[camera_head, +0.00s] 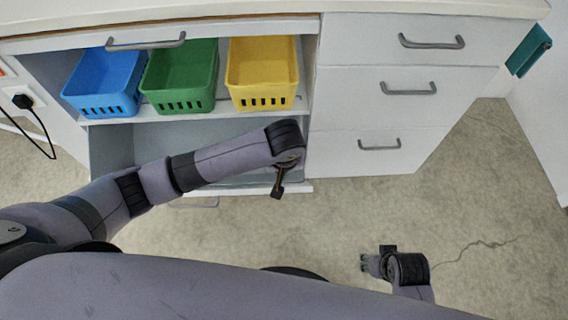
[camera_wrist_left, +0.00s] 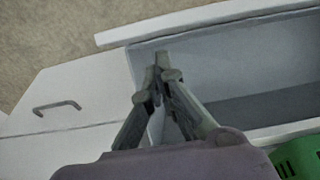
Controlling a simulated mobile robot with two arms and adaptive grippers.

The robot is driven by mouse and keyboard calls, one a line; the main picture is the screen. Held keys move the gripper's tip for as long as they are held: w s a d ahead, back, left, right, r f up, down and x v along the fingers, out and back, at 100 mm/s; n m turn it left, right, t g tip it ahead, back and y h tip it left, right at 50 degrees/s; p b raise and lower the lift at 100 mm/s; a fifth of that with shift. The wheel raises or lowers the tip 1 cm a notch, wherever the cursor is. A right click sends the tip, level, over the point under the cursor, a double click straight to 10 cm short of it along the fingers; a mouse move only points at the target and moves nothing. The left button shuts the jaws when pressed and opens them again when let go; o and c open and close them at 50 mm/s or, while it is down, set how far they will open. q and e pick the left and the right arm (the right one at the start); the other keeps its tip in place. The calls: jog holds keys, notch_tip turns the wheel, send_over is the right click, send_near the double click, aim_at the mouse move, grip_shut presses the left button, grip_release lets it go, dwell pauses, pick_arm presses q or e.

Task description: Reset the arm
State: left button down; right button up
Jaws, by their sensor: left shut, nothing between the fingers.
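My left arm reaches in from the left across the front of the white cabinet. My left gripper (camera_head: 278,187) points down near the right end of the open lower drawer (camera_head: 112,147). In the left wrist view my left gripper (camera_wrist_left: 163,72) has its fingertips together with nothing between them, in front of the drawer's pale interior (camera_wrist_left: 240,60). My right gripper (camera_head: 366,264) is low over the floor, right of centre, away from the cabinet. It is small here and I cannot tell whether its fingers are apart.
Blue (camera_head: 103,80), green (camera_head: 181,75) and yellow (camera_head: 262,72) baskets stand on the shelf above the drawer. Closed white drawers (camera_head: 390,110) with grey handles are to the right. A black plug and cable (camera_head: 40,125) hang at left. Floor (camera_head: 480,200) at right is mostly clear.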

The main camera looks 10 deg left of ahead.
pick_arm(q)
jog(key=shift+v, duration=1.45)
jog(key=s+d+f+m+h, duration=0.2)
jog(key=s+f+h, duration=0.1)
jog(key=s+f, duration=0.15)
jog(key=s+a+f+m+y, duration=0.25)
jog(key=s+a+f, duration=0.65)
jog(key=s+a, duration=0.45)
jog(key=s+a+f+p, duration=0.2)
jog(key=s+f+p, duration=0.2)
jog(key=f+p, duration=0.45)
jog(key=s+a+g+p, duration=0.1)
jog(key=s+a+p, duration=0.1)
jog(key=s+p, duration=0.8)
jog(key=s, duration=0.3)
jog(key=shift+s+a+f+g, duration=0.25)
jog(key=shift+s+f+g, duration=0.05)
jog(key=shift+s+f, duration=0.1)
pick_arm(e)
jog(key=s+d+f+g, duration=0.1)
jog(key=s+f, duration=0.3)
jog(key=s, duration=0.6)
jog(key=s+d+f, duration=0.2)
jog(key=s+f, duration=0.3)
jog(key=s, duration=0.4)
jog(key=shift+s+d+g, duration=0.15)
jog(key=shift+s+g, duration=0.25)
